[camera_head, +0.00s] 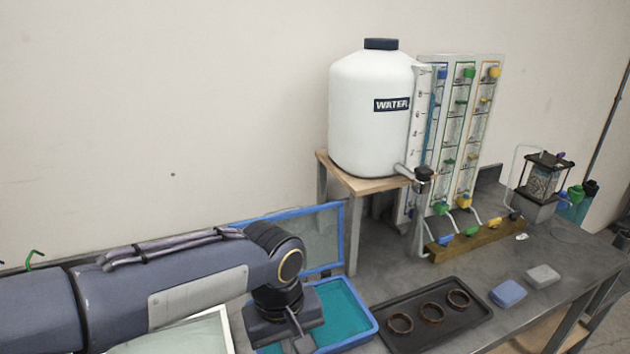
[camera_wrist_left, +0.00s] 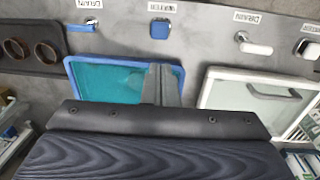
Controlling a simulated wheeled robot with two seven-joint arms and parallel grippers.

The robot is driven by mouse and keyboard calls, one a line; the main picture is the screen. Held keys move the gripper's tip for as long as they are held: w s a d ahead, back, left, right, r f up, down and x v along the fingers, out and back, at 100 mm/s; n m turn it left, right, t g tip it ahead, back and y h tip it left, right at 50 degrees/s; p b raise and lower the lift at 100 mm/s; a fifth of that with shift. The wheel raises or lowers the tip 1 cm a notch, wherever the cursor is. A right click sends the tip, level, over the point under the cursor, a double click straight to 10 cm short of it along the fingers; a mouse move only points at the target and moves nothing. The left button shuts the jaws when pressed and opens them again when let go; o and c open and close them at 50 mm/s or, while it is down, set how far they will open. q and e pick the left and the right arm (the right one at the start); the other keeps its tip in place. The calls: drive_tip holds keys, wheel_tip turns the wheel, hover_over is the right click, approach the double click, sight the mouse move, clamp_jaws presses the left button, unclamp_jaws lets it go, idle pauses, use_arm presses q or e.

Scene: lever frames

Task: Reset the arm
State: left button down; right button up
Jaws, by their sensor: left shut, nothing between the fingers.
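My left arm comes in from the left in the head view, with its wrist bent down. My left gripper (camera_head: 300,342) points down over the blue-rimmed tray (camera_head: 372,322) with a teal inside. In the left wrist view the gripper's grey fingers (camera_wrist_left: 159,84) are together and empty, in front of the same tray (camera_wrist_left: 88,64). The arm's wrist hides part of the tray. My right gripper is in neither view.
A white water tank (camera_head: 368,120) stands on a wooden stand beside a valve panel (camera_head: 455,130). A dark tray (camera_head: 470,318) with brown rings lies right of the blue tray. A white-framed bin (camera_wrist_left: 225,90) and labelled drain and water fittings (camera_wrist_left: 160,28) show in the wrist view.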

use_arm(q)
drive_tip(key=s+a+f+m+t+h, duration=0.1)
drive_tip(key=s+a+t, duration=0.4)
drive_tip(key=s+a, duration=0.8)
drive_tip(key=a+m+h, duration=0.1)
drive_tip(key=a, duration=0.2)
drive_tip(key=shift+a+f+m+h, duration=0.3)
drive_tip(key=shift+h, duration=0.1)
drive_tip(key=shift+w+r, duration=0.1)
